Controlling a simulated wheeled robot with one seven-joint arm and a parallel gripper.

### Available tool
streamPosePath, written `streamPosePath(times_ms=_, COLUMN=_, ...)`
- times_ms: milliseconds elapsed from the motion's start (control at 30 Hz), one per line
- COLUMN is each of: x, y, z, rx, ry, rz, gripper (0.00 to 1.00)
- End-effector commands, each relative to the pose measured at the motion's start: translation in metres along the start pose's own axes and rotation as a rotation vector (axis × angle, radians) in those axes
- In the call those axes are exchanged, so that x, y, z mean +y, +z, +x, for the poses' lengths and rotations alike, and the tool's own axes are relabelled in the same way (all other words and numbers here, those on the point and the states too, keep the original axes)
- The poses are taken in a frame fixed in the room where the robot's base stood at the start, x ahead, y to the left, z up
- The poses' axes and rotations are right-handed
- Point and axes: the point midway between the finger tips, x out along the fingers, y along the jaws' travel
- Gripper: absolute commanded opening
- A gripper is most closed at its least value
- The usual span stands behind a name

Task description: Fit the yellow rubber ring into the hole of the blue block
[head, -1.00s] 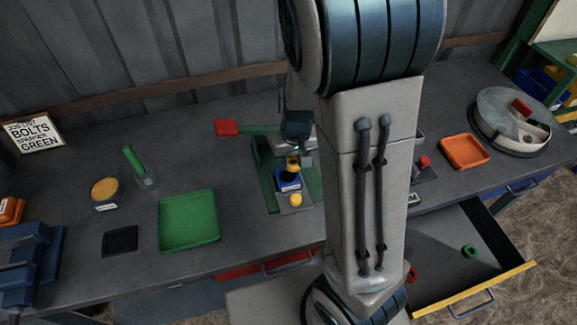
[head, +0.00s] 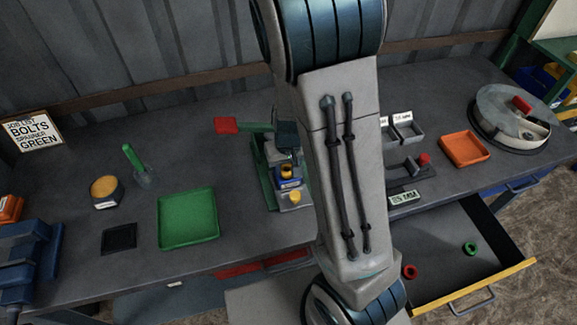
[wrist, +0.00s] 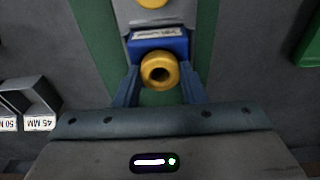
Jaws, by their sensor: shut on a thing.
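The yellow rubber ring (wrist: 160,59) is held between the two blue fingers of my gripper (wrist: 159,76), its dark hole facing the wrist camera. The blue block (wrist: 165,44) with a white label shows just behind the ring in the wrist view. In the head view the ring (head: 287,169) shows at the top of the blue block (head: 290,184), below my gripper. The block sits on the grey and green press on the bench. The block's hole is hidden, so I cannot tell whether the ring is in it.
A red-handled green lever (head: 228,125) sticks out left of the press. A green tray (head: 188,219) lies to the left and an orange tray (head: 465,149) to the right. An open drawer (head: 440,262) at front right holds a red ring and a green ring.

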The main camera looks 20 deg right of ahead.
Motion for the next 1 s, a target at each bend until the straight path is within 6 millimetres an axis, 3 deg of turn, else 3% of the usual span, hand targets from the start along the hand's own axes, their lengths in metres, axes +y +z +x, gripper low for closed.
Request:
streamPosePath(times_ms=33, x=0.000, y=0.007, z=0.009, rx=-0.018, ry=0.001, rz=-0.001, gripper=0.15)
streamPosePath(times_ms=300, x=-0.001, y=0.010, z=0.016, rx=-0.026, ry=0.001, rz=-0.003, gripper=0.15)
streamPosePath(times_ms=333, x=-0.001, y=0.010, z=0.016, rx=-0.027, ry=0.001, rz=-0.003, gripper=0.40)
streamPosePath(times_ms=400, x=-0.001, y=0.010, z=0.017, rx=-0.029, ry=0.001, rz=-0.003, gripper=0.55)
streamPosePath(times_ms=633, x=-0.002, y=0.007, z=0.015, rx=-0.034, ry=-0.001, rz=-0.003, gripper=0.56)
streamPosePath(times_ms=767, x=-0.002, y=0.006, z=0.002, rx=-0.033, ry=0.000, rz=-0.003, gripper=0.56)
streamPosePath(times_ms=1000, x=-0.002, y=0.005, z=-0.050, rx=-0.015, ry=-0.002, rz=-0.005, gripper=0.59)
